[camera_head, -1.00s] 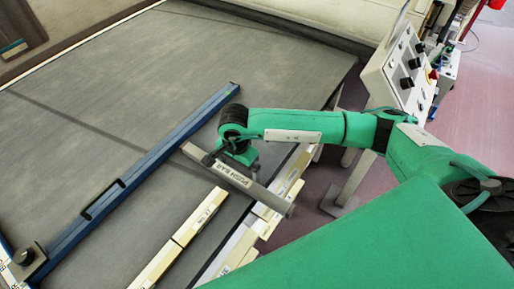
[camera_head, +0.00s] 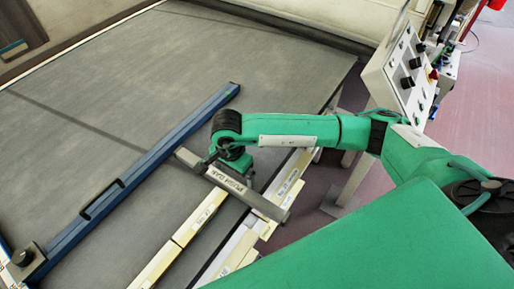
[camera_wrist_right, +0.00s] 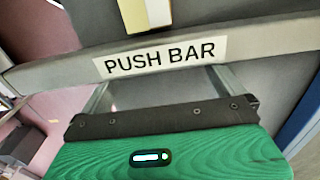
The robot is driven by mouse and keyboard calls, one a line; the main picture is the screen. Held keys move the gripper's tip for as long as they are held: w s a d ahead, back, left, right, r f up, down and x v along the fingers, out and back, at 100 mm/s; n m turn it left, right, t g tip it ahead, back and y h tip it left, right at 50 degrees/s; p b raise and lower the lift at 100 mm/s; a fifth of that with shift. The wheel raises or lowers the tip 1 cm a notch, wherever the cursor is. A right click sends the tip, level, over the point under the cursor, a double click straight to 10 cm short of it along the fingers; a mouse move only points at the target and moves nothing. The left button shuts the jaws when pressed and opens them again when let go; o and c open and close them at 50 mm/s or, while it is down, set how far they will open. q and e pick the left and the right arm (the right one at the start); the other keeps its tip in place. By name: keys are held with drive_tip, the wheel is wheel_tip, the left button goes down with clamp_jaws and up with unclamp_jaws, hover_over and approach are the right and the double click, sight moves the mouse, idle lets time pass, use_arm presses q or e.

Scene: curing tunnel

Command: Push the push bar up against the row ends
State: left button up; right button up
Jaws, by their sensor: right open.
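The push bar (camera_head: 265,205) is a long grey bar with a "PUSH BAR" label. It lies across the dark belt, its upper-left end close to the blue rail. In the right wrist view the push bar (camera_wrist_right: 270,38) spans the picture. My right gripper (camera_wrist_right: 165,78) has its two fingers spread, with the tips at the bar's near side. In the head view my right gripper (camera_head: 228,168) is partly hidden by its own wrist. A row of cream pieces (camera_head: 202,214) ends at the bar's far side; the row end (camera_wrist_right: 146,14) appears to meet the bar. My left gripper is out of view.
A blue rail (camera_head: 150,163) with a handle and black knob (camera_head: 23,257) crosses the belt (camera_head: 230,55). A control box (camera_head: 402,70) stands beyond that edge. The upper belt is clear.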

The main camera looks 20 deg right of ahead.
drive_tip(key=shift+s+a, duration=0.6)
drive_tip(key=shift+a, duration=0.3)
drive_tip(key=shift+w+d+f+b, duration=0.1)
drive_tip(key=shift+d+b, duration=0.05)
drive_tip(key=shift+b, duration=0.25)
drive_tip(key=shift+w+d, duration=0.2)
drive_tip(key=shift+d, duration=0.1)
drive_tip(key=shift+w+d+b, duration=0.25)
drive_tip(key=shift+d+b, duration=0.15)
drive_tip(key=shift+r, duration=0.2)
wheel_tip(320, 180, up, 9)
drive_tip(key=p, duration=0.3)
drive_tip(key=shift+f, duration=0.15)
